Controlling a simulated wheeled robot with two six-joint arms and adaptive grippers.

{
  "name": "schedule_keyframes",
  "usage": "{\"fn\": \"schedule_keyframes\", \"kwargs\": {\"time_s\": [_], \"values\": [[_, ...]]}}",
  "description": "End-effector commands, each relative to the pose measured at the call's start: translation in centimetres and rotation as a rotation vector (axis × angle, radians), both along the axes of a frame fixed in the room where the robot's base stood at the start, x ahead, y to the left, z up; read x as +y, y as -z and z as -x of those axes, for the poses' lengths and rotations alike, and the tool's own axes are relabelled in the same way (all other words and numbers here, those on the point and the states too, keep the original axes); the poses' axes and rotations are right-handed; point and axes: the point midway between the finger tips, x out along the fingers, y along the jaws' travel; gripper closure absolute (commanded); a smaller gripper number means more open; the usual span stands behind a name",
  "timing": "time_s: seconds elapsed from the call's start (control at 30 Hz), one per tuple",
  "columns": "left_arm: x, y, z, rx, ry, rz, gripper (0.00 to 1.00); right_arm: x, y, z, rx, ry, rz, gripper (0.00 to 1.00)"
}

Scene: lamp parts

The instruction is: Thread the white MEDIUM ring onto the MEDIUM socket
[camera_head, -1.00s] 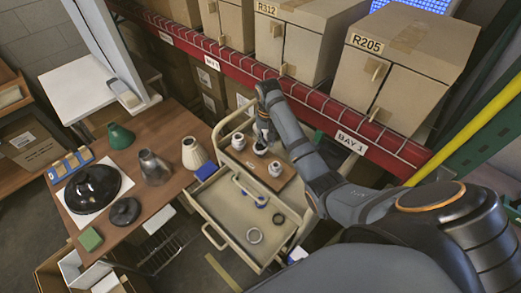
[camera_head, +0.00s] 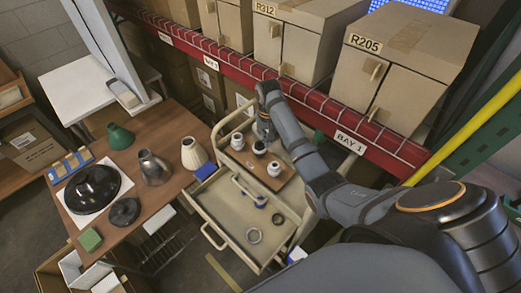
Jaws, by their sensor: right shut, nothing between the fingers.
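Three small white sockets with dark parts stand on a brown board on the cart: a left one (camera_head: 237,141), a middle one (camera_head: 259,148) and a front right one (camera_head: 275,169). Their sizes cannot be read, so I cannot tell which is MEDIUM. A pale ring (camera_head: 254,236) lies in the open drawer (camera_head: 226,211); I cannot tell whether it is the MEDIUM ring. My right gripper (camera_head: 267,138) is shut and empty, just behind and above the middle socket. Whether a ring sits around any socket is too small to tell. My left gripper is out of view.
The wooden table (camera_head: 150,190) at left holds lamp shades and a black dome (camera_head: 92,187). A red shelf beam (camera_head: 300,97) with cardboard boxes runs behind the cart.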

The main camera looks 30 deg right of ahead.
Motion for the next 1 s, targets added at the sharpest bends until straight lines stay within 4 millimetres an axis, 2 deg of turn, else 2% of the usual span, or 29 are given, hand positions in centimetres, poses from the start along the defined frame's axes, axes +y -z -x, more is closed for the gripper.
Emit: {"fn": "schedule_keyframes", "kwargs": {"time_s": [0.2,0.5,0.6,0.87,1.0], "values": [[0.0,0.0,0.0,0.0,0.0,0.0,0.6,0.4,0.2,0.2,0.003,0.034,-0.009,1.0],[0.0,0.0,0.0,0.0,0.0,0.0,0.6,1.4,0.3,1.2,0.004,0.497,-0.012,1.0],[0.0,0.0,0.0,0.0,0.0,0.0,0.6,1.6,0.2,1.3,0.002,0.579,-0.012,1.0],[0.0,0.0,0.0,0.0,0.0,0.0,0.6,1.5,0.1,1.3,0.0,0.599,-0.011,1.0],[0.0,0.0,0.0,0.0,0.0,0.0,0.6,1.5,0.1,1.2,-0.001,0.598,-0.01,0.85]]}}
